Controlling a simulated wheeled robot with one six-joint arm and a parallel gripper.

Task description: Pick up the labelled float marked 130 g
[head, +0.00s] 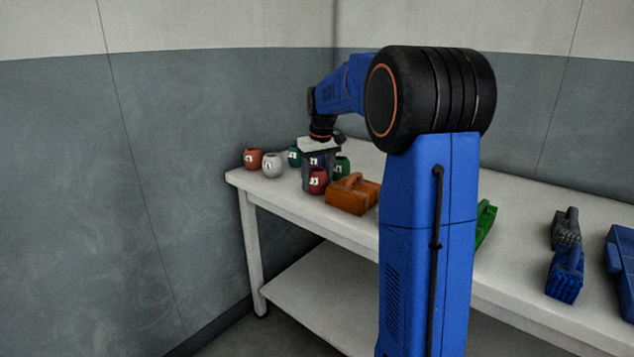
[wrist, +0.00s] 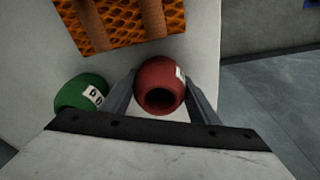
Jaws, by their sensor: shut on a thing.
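My gripper (head: 318,172) points down at the left end of the table, with its fingers on both sides of a dark red float (head: 318,182). In the wrist view the red float (wrist: 160,80) sits between the two fingers, its round opening facing the camera. A white label shows on its side, but I cannot read the mark. A green float (wrist: 80,93) lies just left of the fingers; it also shows in the head view (head: 342,167). An orange-red float (head: 253,159), a white float (head: 273,166) and a teal float (head: 293,156) stand further left. A blue float is partly hidden behind the gripper.
An orange-brown handled block (head: 352,195) lies close by the red float. A green item (head: 485,222), a grey brush-like item (head: 566,228), a blue one (head: 565,274) and a blue box (head: 621,258) lie further right on the white table (head: 540,312). Walls stand behind.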

